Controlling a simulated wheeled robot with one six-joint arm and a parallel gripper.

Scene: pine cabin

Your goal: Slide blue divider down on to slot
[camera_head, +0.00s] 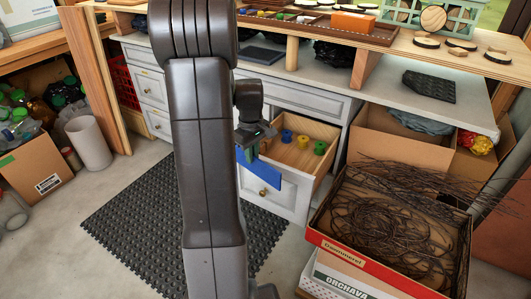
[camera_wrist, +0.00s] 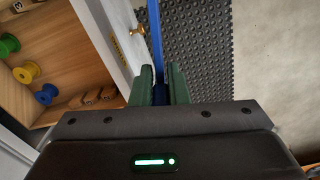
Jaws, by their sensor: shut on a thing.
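The blue divider (camera_head: 268,174) is a flat panel held upright outside the open drawer, at its left front side in the head view. In the wrist view the divider (camera_wrist: 156,38) shows edge-on as a thin blue strip, beside the drawer front. My gripper (camera_wrist: 160,80) is shut on it with green fingers on either side. In the head view my gripper (camera_head: 257,143) is partly hidden by my arm. The open wooden drawer (camera_head: 288,128) holds several spools.
A brass handle (camera_wrist: 118,47) sits on the drawer front. A red box of twigs (camera_head: 325,245) stands right of the drawer. A black rubber mat (camera_head: 130,215) covers clear floor in front. The worktop (camera_head: 405,95) overhangs the drawers.

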